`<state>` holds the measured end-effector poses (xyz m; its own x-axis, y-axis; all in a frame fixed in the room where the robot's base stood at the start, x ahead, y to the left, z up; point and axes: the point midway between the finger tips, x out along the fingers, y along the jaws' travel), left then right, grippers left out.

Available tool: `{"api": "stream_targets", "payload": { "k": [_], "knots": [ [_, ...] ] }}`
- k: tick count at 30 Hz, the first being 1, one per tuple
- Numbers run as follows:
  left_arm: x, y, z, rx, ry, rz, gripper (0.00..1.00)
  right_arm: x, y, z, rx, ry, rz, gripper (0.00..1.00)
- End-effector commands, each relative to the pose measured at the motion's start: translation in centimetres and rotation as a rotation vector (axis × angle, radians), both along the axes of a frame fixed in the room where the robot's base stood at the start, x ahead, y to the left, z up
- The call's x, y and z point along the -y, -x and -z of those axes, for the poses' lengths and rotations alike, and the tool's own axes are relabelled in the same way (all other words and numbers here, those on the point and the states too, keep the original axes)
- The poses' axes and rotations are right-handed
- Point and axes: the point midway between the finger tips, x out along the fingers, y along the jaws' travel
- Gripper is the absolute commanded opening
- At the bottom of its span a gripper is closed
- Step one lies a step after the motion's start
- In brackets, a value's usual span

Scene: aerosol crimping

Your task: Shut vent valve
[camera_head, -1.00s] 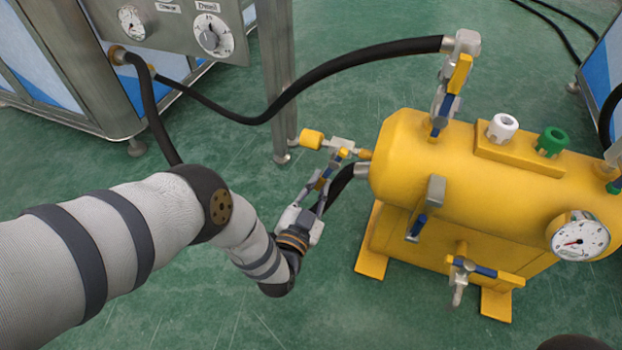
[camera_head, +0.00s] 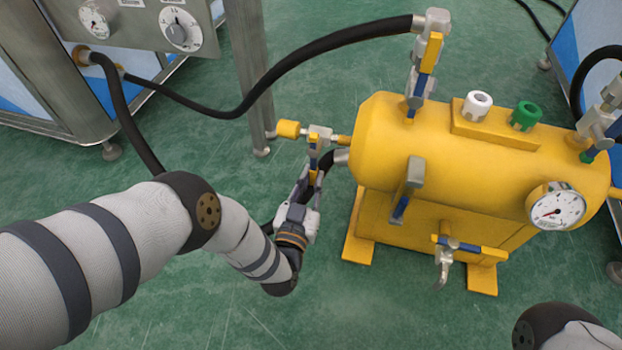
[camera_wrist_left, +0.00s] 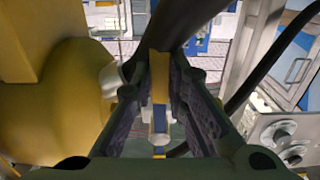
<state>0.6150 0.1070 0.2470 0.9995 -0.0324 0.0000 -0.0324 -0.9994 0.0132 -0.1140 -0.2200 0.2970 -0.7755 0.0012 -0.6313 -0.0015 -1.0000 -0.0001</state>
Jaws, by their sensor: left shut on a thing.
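The vent valve (camera_head: 320,133) sits on a short pipe at the left end of the yellow tank (camera_head: 440,150), with a yellow cylindrical end piece (camera_head: 288,129) on its outer side. Its yellow and blue lever (camera_head: 313,155) points down, across the pipe. My left gripper (camera_head: 309,186) is shut on the lever, and its fingers hide the lower part. In the left wrist view the lever (camera_wrist_left: 159,90) lies between the two dark fingers (camera_wrist_left: 160,110). My right gripper is out of view; only part of my right arm shows at the lower right.
A black hose (camera_head: 300,75) arches from the tank's top valve to the steel cabinet (camera_head: 60,75). Other levers are on the tank's top (camera_head: 430,55), front (camera_head: 402,200) and underside (camera_head: 475,249). A gauge (camera_head: 556,206) is at the right. Green floor is clear in front.

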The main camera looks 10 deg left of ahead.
Motion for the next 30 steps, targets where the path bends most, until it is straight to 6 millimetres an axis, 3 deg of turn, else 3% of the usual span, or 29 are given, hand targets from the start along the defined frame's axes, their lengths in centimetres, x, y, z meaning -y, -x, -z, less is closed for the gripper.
{"api": "stream_targets", "payload": {
  "k": [6,7,9,19,23,30],
  "knots": [
    [0.3,0.1,0.0,-0.002,0.007,0.004,0.00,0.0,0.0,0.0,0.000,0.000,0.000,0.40],
    [0.3,0.1,0.0,-0.002,0.007,0.005,0.18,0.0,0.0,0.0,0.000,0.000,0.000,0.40],
    [0.3,0.1,0.0,-0.002,0.006,0.005,0.34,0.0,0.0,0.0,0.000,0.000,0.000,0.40],
    [0.1,0.4,0.0,-0.002,0.003,0.003,0.34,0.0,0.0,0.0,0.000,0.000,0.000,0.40],
    [0.1,2.8,0.1,-0.006,0.004,0.004,0.34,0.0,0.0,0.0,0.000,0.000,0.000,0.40],
    [-0.1,9.2,0.1,-0.005,0.004,0.005,0.34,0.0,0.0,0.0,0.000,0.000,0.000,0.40]
  ]
}}
